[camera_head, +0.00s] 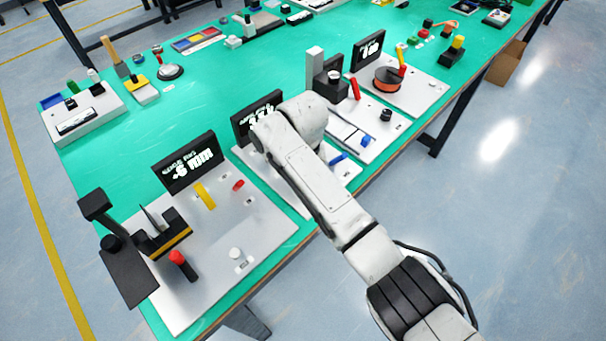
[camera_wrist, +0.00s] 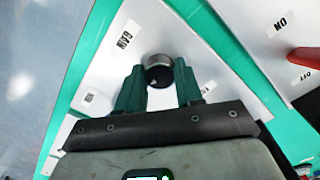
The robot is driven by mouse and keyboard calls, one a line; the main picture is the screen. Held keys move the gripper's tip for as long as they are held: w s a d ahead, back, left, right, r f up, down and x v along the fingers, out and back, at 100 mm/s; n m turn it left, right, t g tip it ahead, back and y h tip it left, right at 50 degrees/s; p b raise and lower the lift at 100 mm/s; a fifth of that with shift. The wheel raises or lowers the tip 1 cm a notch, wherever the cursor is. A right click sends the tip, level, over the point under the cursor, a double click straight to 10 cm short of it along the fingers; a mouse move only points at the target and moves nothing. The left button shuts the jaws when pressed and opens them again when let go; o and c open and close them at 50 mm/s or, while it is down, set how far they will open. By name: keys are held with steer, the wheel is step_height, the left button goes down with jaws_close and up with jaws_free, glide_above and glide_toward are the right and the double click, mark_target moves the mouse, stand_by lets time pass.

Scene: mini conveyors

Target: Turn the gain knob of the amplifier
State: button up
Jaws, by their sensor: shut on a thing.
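In the wrist view, a round grey and black knob (camera_wrist: 158,68) stands on a white panel (camera_wrist: 185,35), beside a small label reading GAIN (camera_wrist: 124,40). The two dark green fingers of my gripper (camera_wrist: 159,88) stand on either side of the knob and are shut on it. The knob's near side is partly hidden between the fingers. In the head view, my white arm reaches over a white panel (camera_head: 339,181) with a black display (camera_head: 258,116) at its back. My arm hides the knob and the gripper there.
In the wrist view, a red handle (camera_wrist: 306,57) stands on a separate white panel with ON and OFF labels. In the head view, panels with other devices stand on both sides of my arm, including a black box (camera_head: 329,83) and a red-topped lever (camera_head: 181,264).

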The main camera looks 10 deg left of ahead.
stand_by(0.3)
steer(key=shift+r, duration=0.1)
steer(key=o, duration=1)
steer(key=shift+o, duration=0.2)
step_height(320, 180, up, 11)
steer(key=shift+f, duration=0.2)
